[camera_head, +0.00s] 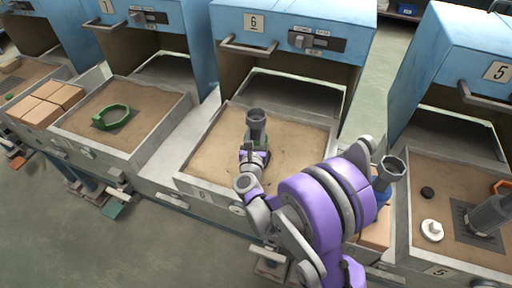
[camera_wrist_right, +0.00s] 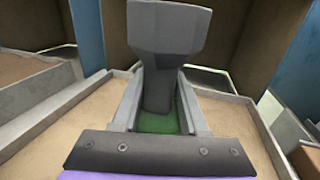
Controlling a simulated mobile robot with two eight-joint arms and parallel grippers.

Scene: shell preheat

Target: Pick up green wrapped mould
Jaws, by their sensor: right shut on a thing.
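The green wrapped mould is a grey flared cup on a stem (camera_head: 256,124) over the sand of station 6. In the right wrist view its grey cup (camera_wrist_right: 168,30) stands upright, and a green part (camera_wrist_right: 160,123) shows low between the fingers. My right gripper (camera_head: 254,156) is shut on the mould from the front. In the right wrist view the fingers of my right gripper (camera_wrist_right: 160,105) lie on either side of it. Most of the green wrap is hidden by the gripper. I cannot tell whether the mould touches the sand. My left gripper is not in view.
The station 6 sand tray (camera_head: 187,179) has raised walls, with a blue furnace (camera_head: 290,20) behind. A blue item with a grey cup (camera_head: 391,168) stands right of my arm. A white piece (camera_head: 432,230) lies in the station 5 tray.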

